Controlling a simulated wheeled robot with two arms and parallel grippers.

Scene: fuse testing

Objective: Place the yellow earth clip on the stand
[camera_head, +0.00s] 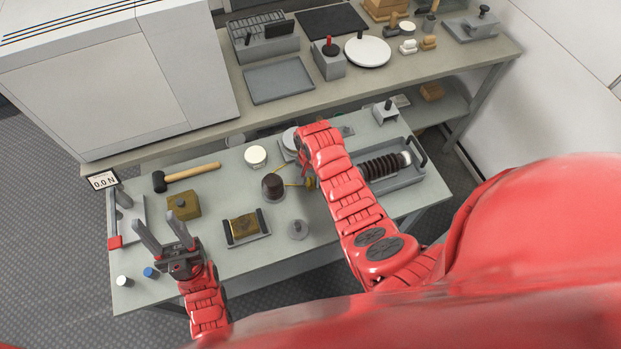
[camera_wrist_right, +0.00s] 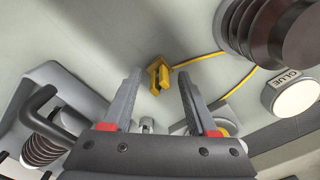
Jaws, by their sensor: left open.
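The yellow earth clip (camera_wrist_right: 158,75) lies on the table in the right wrist view, ahead of and between my right fingertips (camera_wrist_right: 160,78). My right gripper is open, with nothing visibly held. A yellow cable (camera_wrist_right: 200,57) runs from the clip toward a dark ribbed post (camera_wrist_right: 270,30). In the head view my right arm mostly hides the clip. A small round grey base with a short post (camera_head: 298,230) stands in front of it; I cannot tell whether this is the stand. My left gripper (camera_head: 162,222) is open and empty above the table's left side.
A tray with a ribbed insulator (camera_head: 423,176) lies right of my right arm. A back bench (camera_head: 235,115) holds other equipment.

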